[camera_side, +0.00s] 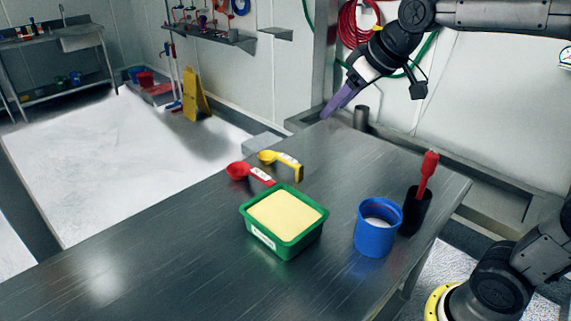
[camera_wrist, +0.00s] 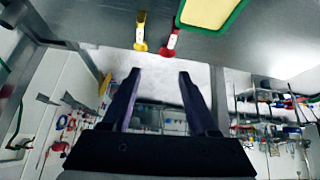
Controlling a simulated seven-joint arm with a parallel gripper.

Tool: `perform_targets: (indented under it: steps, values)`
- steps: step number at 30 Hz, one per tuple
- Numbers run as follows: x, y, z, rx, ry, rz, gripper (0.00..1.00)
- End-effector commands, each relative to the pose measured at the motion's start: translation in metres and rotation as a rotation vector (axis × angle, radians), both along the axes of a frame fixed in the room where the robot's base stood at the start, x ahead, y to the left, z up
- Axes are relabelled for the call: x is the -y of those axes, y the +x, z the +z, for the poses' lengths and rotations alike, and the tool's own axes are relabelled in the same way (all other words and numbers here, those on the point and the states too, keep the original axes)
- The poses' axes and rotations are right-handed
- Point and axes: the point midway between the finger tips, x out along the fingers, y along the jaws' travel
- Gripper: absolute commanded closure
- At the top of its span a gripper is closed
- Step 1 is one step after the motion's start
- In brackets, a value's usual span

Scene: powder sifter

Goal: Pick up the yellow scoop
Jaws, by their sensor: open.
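The yellow scoop (camera_side: 281,163) lies on the metal table behind the green tub, its bowl to the left and its labelled handle to the right. It also shows in the wrist view (camera_wrist: 141,31), near the top. A red scoop (camera_side: 250,173) lies close beside it, and in the wrist view the red scoop (camera_wrist: 171,41) is just right of the yellow one. My gripper (camera_side: 325,115) is raised above the back edge of the table, well apart from both scoops. In the wrist view its two purple fingers (camera_wrist: 160,75) are spread with nothing between them.
A green tub (camera_side: 283,250) of pale yellow powder stands near the scoops. A blue cup (camera_side: 371,238) and a black holder (camera_side: 414,211) with a red-handled tool (camera_side: 428,172) stand to the right. The left part of the metal table (camera_side: 130,255) is clear.

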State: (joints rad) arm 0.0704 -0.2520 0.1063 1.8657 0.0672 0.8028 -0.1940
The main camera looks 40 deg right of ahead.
Motion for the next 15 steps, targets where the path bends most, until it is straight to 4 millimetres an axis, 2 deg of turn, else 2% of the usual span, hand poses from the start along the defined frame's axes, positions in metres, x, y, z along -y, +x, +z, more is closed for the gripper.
perform_targets:
  steps: [1,3,5,9,12,15]
  values:
    - [0.006,0.025,-0.007,-0.018,0.001,-0.005,0.40]
    - [0.014,0.056,-0.017,-0.034,0.003,-0.012,0.40]
    - [0.022,0.081,-0.029,-0.051,0.004,-0.019,0.40]
    - [0.040,0.128,-0.069,-0.105,0.014,-0.041,0.40]
    - [0.051,0.148,-0.099,-0.149,0.024,-0.058,0.40]
    - [0.059,0.155,-0.125,-0.193,0.031,-0.071,0.40]
